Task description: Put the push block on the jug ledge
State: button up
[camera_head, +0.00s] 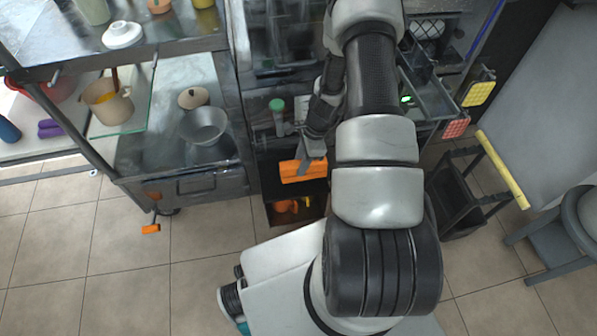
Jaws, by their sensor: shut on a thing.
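My gripper (311,158) points down in front of the metal press cabinet, left of my arm in the picture. It is shut on an orange block (302,171), which I take to be the push block. The block is held roughly level. A dark ledge (268,168) at the cabinet front, likely the jug ledge, lies behind and below the block. I cannot tell whether the block touches it. My arm hides part of the cabinet, and the fingertips are small in view.
A green-topped part (277,109) stands close behind and left of the block. Below is a dark open box (285,217) with orange things inside. A steel counter with a bowl (204,126) is on the left. A black cart (458,200) stands right.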

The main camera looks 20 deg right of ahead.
jog(key=shift+f+b, duration=0.5)
jog(key=shift+f, duration=1.4)
jog(key=shift+f, duration=0.2)
jog(key=o, duration=1.1)
jog(key=p+v, duration=0.3)
jog(key=v, duration=0.9)
jog(key=shift+r, duration=0.2)
